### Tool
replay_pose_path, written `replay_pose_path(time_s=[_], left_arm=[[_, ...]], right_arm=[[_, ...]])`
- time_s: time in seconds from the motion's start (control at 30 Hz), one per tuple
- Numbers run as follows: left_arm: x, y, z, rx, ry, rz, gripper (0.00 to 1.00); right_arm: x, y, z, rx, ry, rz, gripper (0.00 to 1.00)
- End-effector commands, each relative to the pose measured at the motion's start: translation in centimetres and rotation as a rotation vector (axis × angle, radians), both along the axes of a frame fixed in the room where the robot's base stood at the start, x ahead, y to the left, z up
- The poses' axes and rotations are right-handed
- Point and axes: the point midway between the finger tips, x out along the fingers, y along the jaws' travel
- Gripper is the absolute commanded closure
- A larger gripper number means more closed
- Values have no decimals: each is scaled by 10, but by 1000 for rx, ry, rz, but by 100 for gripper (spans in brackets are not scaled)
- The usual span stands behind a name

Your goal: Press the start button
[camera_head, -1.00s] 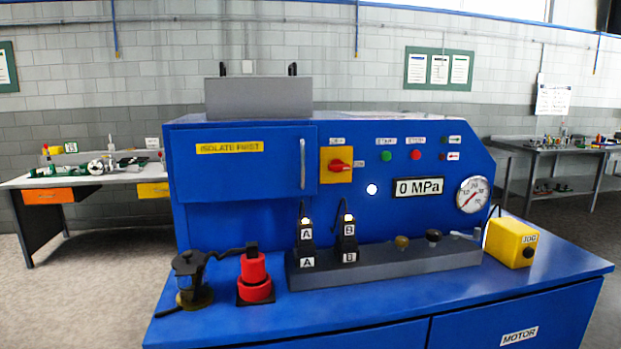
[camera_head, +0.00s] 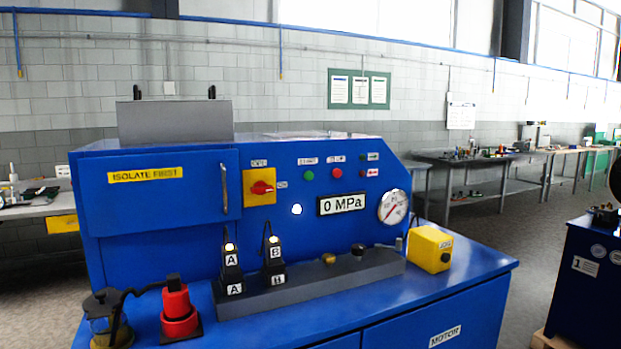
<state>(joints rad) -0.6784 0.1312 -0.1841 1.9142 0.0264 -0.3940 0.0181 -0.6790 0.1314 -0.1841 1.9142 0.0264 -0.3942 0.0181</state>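The blue crimper machine (camera_head: 150,235) stands in front of me. Its front panel has a green button (camera_head: 309,174), with a small white label above it that is too small to read surely. A red button (camera_head: 337,173) sits just right of it. A red rotary switch (camera_head: 262,187) on a yellow plate is to the left. The display (camera_head: 342,204) reads 0 MPa, and a white lamp (camera_head: 297,209) glows beside it. Neither of my grippers is in view.
A yellow jog box (camera_head: 431,248) stands on the right of the machine's deck. Valve blocks A (camera_head: 231,262) and B (camera_head: 273,258) sit on a grey manifold. Another blue unit (camera_head: 585,285) is at far right.

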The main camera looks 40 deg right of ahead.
Motion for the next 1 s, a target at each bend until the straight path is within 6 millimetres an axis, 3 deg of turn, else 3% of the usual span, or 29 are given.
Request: replay_pose_path(time_s=[0.03, 0.43, 1.0], left_arm=[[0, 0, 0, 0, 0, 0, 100], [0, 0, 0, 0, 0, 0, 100], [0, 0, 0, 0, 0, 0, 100]], right_arm=[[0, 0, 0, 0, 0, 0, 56], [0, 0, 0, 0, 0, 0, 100], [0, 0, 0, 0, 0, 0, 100]])
